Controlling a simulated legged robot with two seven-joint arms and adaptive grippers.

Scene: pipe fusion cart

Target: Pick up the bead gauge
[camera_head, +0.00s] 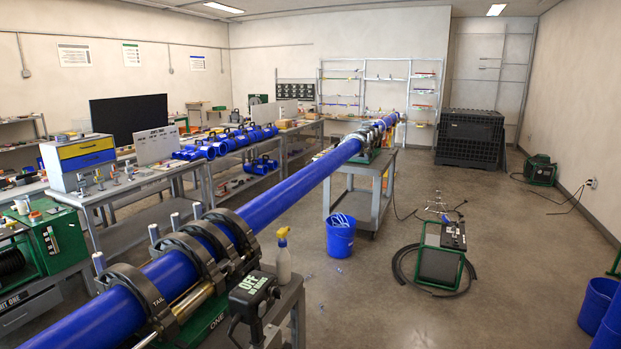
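I cannot pick out a bead gauge for sure; small items on the benches are too small to tell apart. A long blue pipe (285,193) runs from the lower left to the far middle. Dark ring clamps (205,250) of the fusion machine close around its near part. The near cart (287,306) carries a dark device (252,294) marked "OFF" and an upright spray bottle (283,258). Neither of my grippers shows in this view.
A far cart (362,187) supports the pipe. A blue bucket (341,236), a green-framed unit (440,262) with a coiled black hose, and loose tools occupy the floor. A green machine (50,238) stands left. Floor right of the near cart is mostly clear.

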